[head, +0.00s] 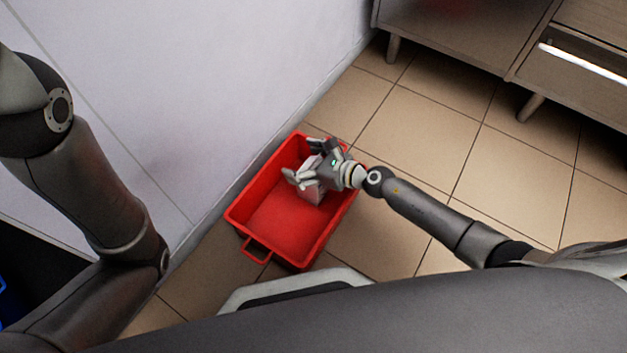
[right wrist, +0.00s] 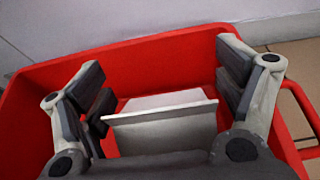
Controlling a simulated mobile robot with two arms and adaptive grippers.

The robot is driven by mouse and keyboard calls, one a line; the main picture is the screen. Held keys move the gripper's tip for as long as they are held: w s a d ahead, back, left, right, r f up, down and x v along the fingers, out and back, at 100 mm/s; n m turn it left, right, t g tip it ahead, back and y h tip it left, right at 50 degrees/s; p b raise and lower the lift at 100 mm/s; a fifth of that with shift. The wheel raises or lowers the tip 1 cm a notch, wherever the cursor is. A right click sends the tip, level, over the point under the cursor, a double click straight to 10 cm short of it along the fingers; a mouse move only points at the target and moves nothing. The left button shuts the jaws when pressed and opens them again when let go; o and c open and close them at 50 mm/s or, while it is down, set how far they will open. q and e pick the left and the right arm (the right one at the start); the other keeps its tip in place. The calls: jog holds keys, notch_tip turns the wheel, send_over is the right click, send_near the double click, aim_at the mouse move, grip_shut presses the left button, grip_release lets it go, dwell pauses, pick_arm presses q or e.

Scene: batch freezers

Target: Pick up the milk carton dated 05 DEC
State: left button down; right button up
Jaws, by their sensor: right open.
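A white box-shaped carton (head: 311,191) is inside the red crate (head: 282,226) on the floor, toward its far right end. No date or print can be read on it. My right gripper (head: 303,160) is at the carton, inside the crate's outline, with its fingers spread. In the right wrist view the carton (right wrist: 165,125) lies between the two open fingers of this gripper (right wrist: 163,84), with visible gaps on both sides. The gripper's own body hides the carton's near part. My left arm shows at the left of the head view, but its gripper is out of view.
A pale wall (head: 230,80) runs close along the crate's left side. The crate's walls (right wrist: 150,62) rise around the gripper. Wooden cabinets (head: 470,35) on legs stand at the upper right. The tiled floor (head: 420,140) between crate and cabinets is clear.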

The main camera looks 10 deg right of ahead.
jog(key=c, duration=1.9)
jog(key=shift+r, duration=0.1)
grip_shut()
jog(key=shift+r, duration=0.15)
